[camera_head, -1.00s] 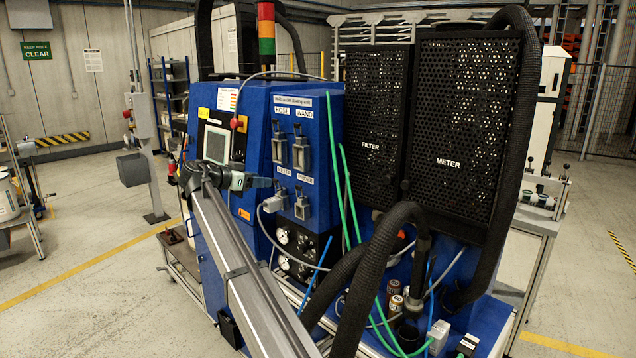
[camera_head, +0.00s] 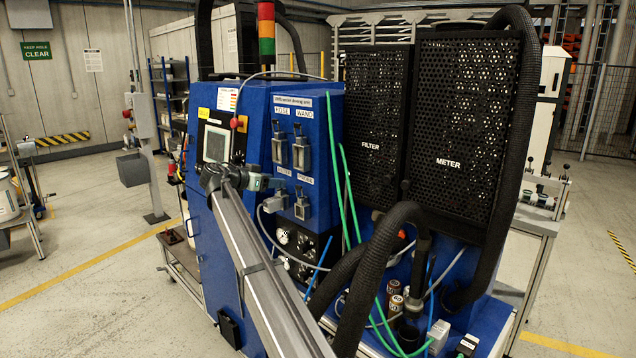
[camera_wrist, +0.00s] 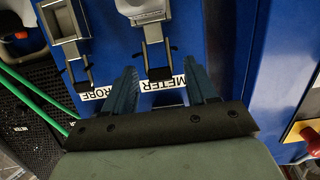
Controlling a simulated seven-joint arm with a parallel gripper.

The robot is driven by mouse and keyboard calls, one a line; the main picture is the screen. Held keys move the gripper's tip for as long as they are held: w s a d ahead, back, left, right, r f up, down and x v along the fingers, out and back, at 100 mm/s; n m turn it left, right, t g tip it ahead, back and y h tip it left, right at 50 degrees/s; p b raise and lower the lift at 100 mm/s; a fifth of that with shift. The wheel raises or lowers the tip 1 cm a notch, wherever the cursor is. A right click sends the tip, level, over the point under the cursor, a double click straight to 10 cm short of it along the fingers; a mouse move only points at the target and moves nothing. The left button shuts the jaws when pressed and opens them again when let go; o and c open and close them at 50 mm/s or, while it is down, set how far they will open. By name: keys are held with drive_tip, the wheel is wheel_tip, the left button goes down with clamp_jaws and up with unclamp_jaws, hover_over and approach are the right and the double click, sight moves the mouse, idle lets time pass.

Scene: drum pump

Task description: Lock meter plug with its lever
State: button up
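The meter plug (camera_wrist: 143,8) is a pale grey block seated in the left lower socket of the blue panel; it also shows in the head view (camera_head: 272,204) with a pale cable. Its metal lever (camera_wrist: 158,60), with a dark crossbar, lies between the plug and the upside-down METER label (camera_wrist: 163,84) in the wrist view. My gripper (camera_wrist: 162,88) is open, its two blue-grey fingers spread to either side of the label, with the lever's crossbar just beyond the gap. Nothing is held. In the head view my gripper (camera_head: 279,183) partly covers the METER label.
The probe socket (camera_wrist: 65,25) with its own lever is beside the meter socket. Hose (camera_head: 279,149) and wand (camera_head: 301,153) sockets sit above. Green hoses (camera_head: 345,195) hang to the right. A red button (camera_wrist: 312,140) is near the wrist view's right edge.

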drive_tip(key=c, duration=0.7)
drive_tip(key=shift+o, duration=0.2)
drive_tip(key=shift+s+a+f+t+h, duration=0.25)
drive_tip(key=shift+f+t+h, duration=0.1)
drive_tip(key=shift+t+h, duration=0.35)
drive_tip(key=shift+s+a+f+t+h, duration=0.2)
drive_tip(key=shift+f+t+h, duration=0.2)
drive_tip(key=shift+t+h, duration=0.3)
drive_tip(key=o, duration=0.8)
drive_tip(key=shift+s+a+r, duration=0.35)
drive_tip(key=shift+s+a, duration=0.85)
drive_tip(key=shift+s+a+r, duration=0.35)
drive_tip(key=shift+s+a, duration=0.8)
drive_tip(key=shift+s+a+r, duration=0.35)
drive_tip(key=shift+s+a, duration=0.85)
